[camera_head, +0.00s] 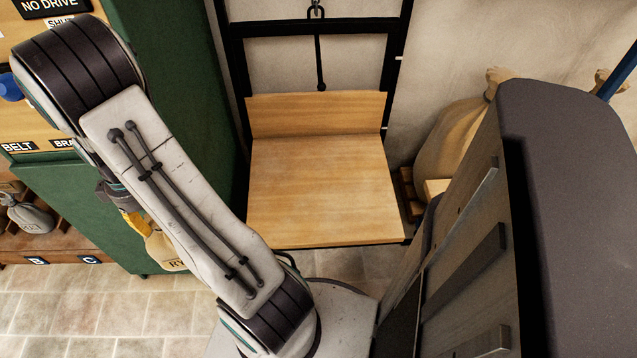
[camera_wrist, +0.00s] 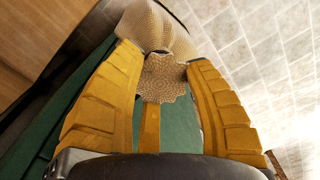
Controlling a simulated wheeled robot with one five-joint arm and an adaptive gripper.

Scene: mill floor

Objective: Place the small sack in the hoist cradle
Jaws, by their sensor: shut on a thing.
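The small sack (camera_head: 165,252) is tan cloth with dark letters, of which "RY" shows. It hangs below my gripper (camera_head: 136,222), left of the cradle and partly behind my arm. In the wrist view my yellow fingers (camera_wrist: 162,62) are shut on the gathered neck of the sack, whose pale body (camera_wrist: 155,27) bulges past the fingertips. The hoist cradle (camera_head: 322,195) is a wooden platform with a low back board in a black frame. It is empty, and a black rod with a hook hangs above it.
A green cabinet side (camera_head: 190,85) stands between the left shelves and the cradle. A grey sack (camera_head: 30,216) sits on the lower left shelf, above labels B and C. Large tan sacks (camera_head: 450,140) stand right of the cradle. Tiled floor (camera_head: 90,315) is clear at lower left.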

